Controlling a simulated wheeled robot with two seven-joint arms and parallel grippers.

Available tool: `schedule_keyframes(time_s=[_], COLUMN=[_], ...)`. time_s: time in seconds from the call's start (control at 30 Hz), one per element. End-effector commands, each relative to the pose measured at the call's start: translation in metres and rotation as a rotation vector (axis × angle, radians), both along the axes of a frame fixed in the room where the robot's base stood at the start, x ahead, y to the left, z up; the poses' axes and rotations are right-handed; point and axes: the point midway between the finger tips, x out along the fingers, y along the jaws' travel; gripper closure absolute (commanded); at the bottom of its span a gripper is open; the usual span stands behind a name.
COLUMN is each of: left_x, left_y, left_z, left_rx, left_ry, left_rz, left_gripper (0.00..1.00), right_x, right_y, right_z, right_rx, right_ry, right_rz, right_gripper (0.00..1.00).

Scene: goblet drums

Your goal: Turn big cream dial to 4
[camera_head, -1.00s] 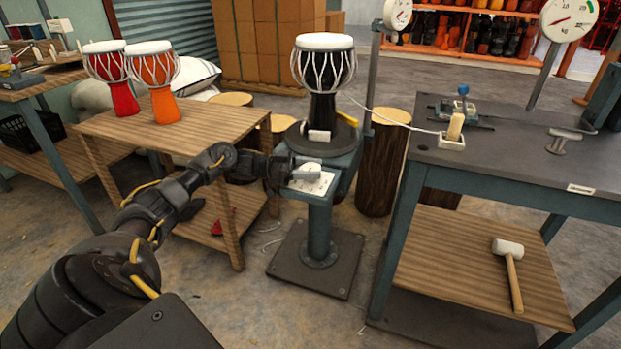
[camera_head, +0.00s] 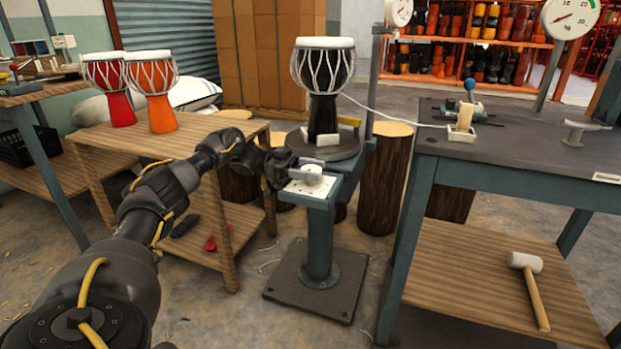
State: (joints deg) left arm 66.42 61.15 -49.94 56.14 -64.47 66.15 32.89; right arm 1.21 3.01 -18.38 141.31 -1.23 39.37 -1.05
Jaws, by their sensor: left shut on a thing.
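The big cream dial (camera_head: 311,171) sits on a white plate (camera_head: 309,188) at the front of the teal pedestal stand. My left gripper (camera_head: 305,167) reaches in from the left and is at the dial, shut on it. The fingers cover part of the dial, and I cannot read its number or pointer. My right gripper is not in view.
A black goblet drum (camera_head: 323,85) stands on a round turntable (camera_head: 345,147) just behind the dial. A wooden table (camera_head: 190,142) with a red drum (camera_head: 110,85) and an orange drum (camera_head: 153,85) is at left. A dark-topped workbench (camera_head: 520,150) is at right.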

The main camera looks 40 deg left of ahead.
Motion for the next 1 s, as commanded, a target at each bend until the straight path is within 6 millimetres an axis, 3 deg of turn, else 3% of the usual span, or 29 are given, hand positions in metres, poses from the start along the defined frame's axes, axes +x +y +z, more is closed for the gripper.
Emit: schedule_keyframes(time_s=[0.6,0.63,0.73,0.77,1.0], left_x=[0.0002,0.0002,0.0002,0.0002,0.0001], left_y=[-0.0012,-0.0012,-0.0012,-0.0011,-0.0007], left_z=[-0.001,-0.001,-0.0009,-0.0008,-0.0005], left_rx=[0.001,0.001,0.001,0.001,0.0], left_ry=[0.0,0.0,0.0,0.0,0.0], left_rz=[-0.018,-0.018,-0.018,-0.018,-0.018], left_gripper=[0.73,0.46,0.33,0.3,0.3], right_x=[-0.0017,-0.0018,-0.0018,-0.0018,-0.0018], right_y=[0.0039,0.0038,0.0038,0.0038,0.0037], right_z=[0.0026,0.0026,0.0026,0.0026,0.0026], right_rx=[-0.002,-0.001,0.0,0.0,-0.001], right_ry=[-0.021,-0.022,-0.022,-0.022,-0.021], right_rz=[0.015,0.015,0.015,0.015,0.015], right_gripper=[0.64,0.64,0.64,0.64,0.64])
